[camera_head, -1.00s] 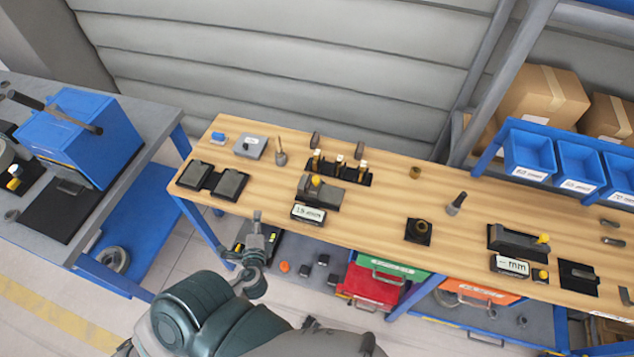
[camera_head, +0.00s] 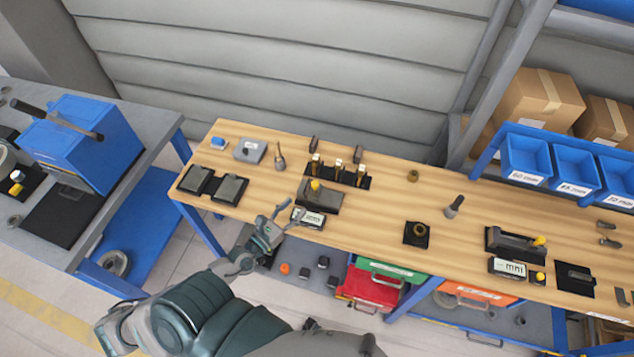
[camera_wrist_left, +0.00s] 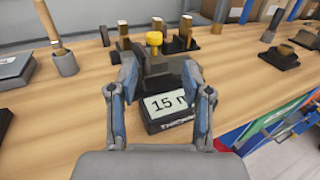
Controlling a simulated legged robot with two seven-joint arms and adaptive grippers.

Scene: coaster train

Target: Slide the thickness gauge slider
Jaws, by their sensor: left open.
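A dark gauge (camera_head: 330,197) with a yellow knob (camera_head: 315,185) sits near the front edge of the wooden bench. A white display (camera_head: 308,217) reading about 15 mm stands in front of it. In the left wrist view the yellow knob (camera_wrist_left: 154,38) is on top of the gauge (camera_wrist_left: 163,72), behind the display (camera_wrist_left: 172,104). My left gripper (camera_head: 272,216) is open and empty at the bench's front edge, just left of the display. In the left wrist view its fingers (camera_wrist_left: 160,100) frame the display and gauge, with no clear contact. My right gripper is out of view.
A rack (camera_head: 338,175) with several upright pieces stands behind the gauge. Two dark pads (camera_head: 229,189) lie left. Another device (camera_head: 515,240) with a yellow knob and a display (camera_head: 508,268) sits right. The bench between (camera_head: 375,220) is mostly clear.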

